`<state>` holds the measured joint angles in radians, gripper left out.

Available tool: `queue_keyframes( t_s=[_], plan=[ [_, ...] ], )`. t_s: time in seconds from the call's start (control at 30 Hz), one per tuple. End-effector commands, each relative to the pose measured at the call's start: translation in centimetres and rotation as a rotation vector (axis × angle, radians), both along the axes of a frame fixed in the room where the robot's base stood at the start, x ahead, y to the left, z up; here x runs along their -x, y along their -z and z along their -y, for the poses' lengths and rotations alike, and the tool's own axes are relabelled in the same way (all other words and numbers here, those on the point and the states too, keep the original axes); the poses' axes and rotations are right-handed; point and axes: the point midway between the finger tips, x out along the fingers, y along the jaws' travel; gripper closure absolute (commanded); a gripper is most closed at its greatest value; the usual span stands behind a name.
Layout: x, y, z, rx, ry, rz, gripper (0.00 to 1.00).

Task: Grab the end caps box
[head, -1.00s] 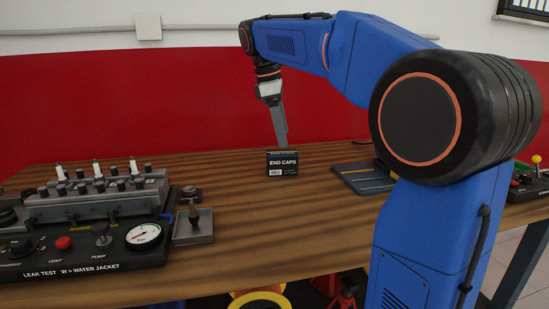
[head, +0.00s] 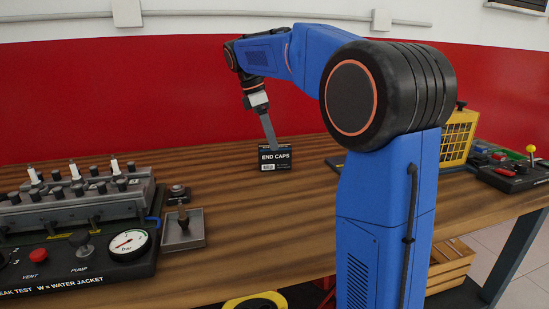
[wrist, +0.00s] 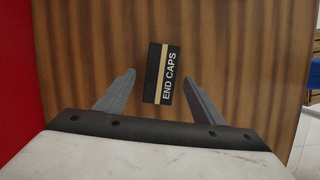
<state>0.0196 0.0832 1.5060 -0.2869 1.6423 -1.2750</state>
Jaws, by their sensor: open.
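The end caps box (head: 275,158) is a small black box with white "END CAPS" lettering, standing on the wooden table near the back. In the wrist view the box (wrist: 162,74) shows from above with a tan stripe. My gripper (wrist: 160,82) is open, its two grey fingers on either side of the box's near part, with gaps on both sides. In the head view my gripper (head: 271,146) points down at the box, one finger seen edge-on. I cannot tell how far the fingertips are above the table.
A leak test rig (head: 85,225) with a gauge fills the table's left side, with a small metal tray (head: 183,229) beside it. A yellow crate-like unit (head: 457,138) and a control box with levers (head: 515,170) stand at the right. The wood around the box is mostly clear.

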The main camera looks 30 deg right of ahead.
Motion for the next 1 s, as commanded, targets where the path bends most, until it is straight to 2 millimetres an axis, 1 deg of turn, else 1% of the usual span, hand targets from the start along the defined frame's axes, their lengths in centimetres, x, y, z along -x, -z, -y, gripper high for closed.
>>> queue_keyframes(
  t_s=[0.03, 0.1, 0.37, 0.6, 0.7, 0.8, 1.0],
  plan=[
    [0.1, 0.7, 0.2, 0.0, 0.0, -0.001, 0.38],
    [0.2, 1.5, 0.5, 0.0, 0.001, -0.001, 0.38],
    [0.4, 3.0, 1.0, 0.0, 0.001, 0.0, 0.38],
    [0.8, 6.0, 2.0, -0.001, 0.002, -0.002, 0.38],
    [0.9, 7.0, 2.3, 0.0, 0.001, -0.001, 0.38],
    [0.9, 7.4, 2.4, 0.0, 0.001, 0.0, 0.38],
    [0.9, 7.5, 2.4, -0.001, 0.001, 0.002, 0.38]
  ],
)
